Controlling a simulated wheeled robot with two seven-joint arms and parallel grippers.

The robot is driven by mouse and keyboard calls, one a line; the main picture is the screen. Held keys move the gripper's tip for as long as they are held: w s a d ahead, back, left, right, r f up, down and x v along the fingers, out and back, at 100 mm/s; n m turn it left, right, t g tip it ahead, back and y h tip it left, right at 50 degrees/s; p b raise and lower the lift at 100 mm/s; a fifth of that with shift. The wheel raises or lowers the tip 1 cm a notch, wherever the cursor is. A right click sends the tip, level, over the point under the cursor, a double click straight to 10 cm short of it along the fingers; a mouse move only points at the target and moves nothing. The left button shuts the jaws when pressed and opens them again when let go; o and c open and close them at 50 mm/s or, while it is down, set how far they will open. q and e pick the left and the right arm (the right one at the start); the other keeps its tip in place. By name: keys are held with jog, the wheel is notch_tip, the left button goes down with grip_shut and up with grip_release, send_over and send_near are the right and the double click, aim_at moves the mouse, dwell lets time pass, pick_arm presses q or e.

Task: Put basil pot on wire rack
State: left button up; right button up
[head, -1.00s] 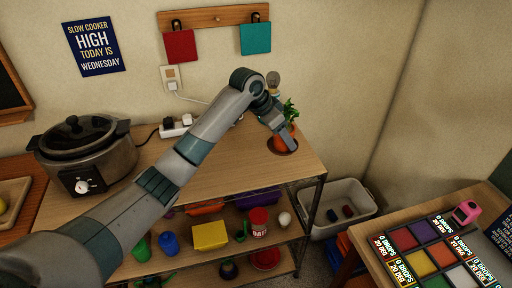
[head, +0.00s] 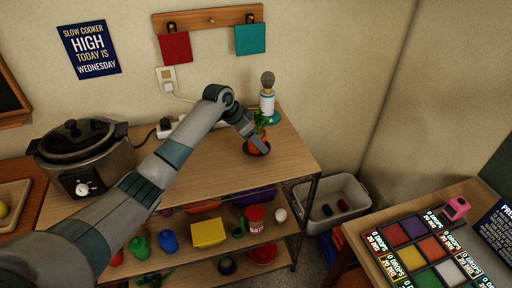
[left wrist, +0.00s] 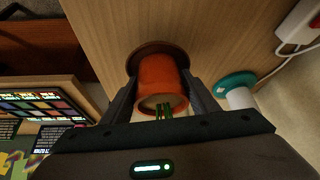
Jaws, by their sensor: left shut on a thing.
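The basil pot is an orange pot with green leaves (head: 260,120) and a dark saucer (head: 257,149) under it, at the right part of the wooden shelf top. In the left wrist view the orange pot (left wrist: 158,80) sits between the two fingers, with the brown saucer (left wrist: 150,48) beyond it. My left gripper (head: 258,142) is shut on the pot. The pot looks upright; I cannot tell whether the saucer touches the wood. I cannot clearly make out a separate wire rack. My right gripper is out of view.
A white and teal bottle-like item (head: 267,103) stands just behind the pot, near the wall. A slow cooker (head: 85,155) stands at left. The shelf top (head: 285,165) is clear near its front right corner. A grey bin (head: 330,215) stands right of the shelves.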

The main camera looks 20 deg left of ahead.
aim_at(256, 148)
pick_arm(q)
notch_tip(256, 148, down, 3)
jog(key=shift+r+p, duration=0.1)
jog(key=shift+p, duration=0.6)
jog(key=shift+f, duration=0.3)
jog(key=shift+f, duration=0.2)
jog(key=o, duration=1.3)
jog(key=shift+r, duration=0.2)
jog(key=shift+s+a+r, duration=0.2)
jog(key=shift+r, duration=0.25)
jog(key=b+v, duration=0.3)
jog(key=v, duration=0.8)
jog(key=shift+d, duration=0.1)
